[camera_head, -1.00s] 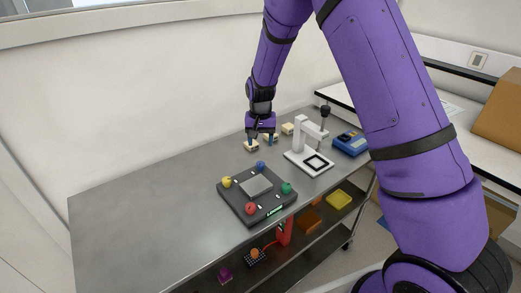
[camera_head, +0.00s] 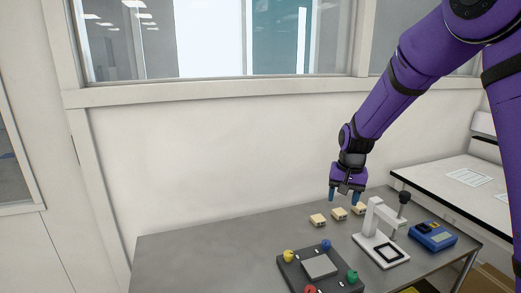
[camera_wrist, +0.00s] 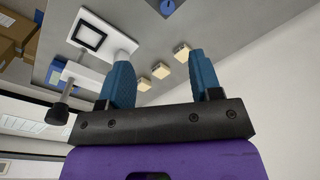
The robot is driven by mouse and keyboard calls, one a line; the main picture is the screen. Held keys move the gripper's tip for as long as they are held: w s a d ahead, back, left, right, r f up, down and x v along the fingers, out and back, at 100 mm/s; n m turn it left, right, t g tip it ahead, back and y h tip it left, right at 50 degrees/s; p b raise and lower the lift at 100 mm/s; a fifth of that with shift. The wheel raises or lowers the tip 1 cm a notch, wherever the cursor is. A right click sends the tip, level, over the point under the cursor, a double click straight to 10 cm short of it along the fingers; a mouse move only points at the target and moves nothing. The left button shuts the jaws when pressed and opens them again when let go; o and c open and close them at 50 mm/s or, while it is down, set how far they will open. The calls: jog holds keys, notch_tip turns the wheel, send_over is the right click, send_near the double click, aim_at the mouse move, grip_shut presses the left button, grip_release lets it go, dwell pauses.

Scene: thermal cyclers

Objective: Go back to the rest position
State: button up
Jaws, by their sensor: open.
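My gripper (camera_head: 344,197) is open and empty, with blue fingertips apart above the far side of the steel table (camera_head: 190,255). In the wrist view its two blue fingers (camera_wrist: 162,85) stand wide apart with nothing between them. Several small cream blocks lie on the table below and around it: one at the left (camera_head: 318,220), one in the middle (camera_head: 339,213), and one at the right (camera_head: 358,209). The blocks also show beyond the fingers in the wrist view (camera_wrist: 160,70).
A white stand with a black-framed plate (camera_head: 387,252) and a black knob is right of the blocks. A blue device (camera_head: 433,236) sits further right. A dark device with coloured knobs (camera_head: 296,272) is in front. The table's left part is clear. A wall with a window stands behind.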

jog(key=s+d+r+n+t, duration=0.2)
jog(key=s+d+r, duration=0.1)
jog(key=s+r, duration=1.15)
jog(key=s+d+r+t, duration=0.1)
jog(key=s+r, duration=0.1)
jog(key=s, duration=0.7)
jog(key=s+d+r+n+t, duration=0.1)
jog(key=s+r, duration=0.2)
jog(key=s, duration=0.7)
jog(key=shift+d, duration=0.25)
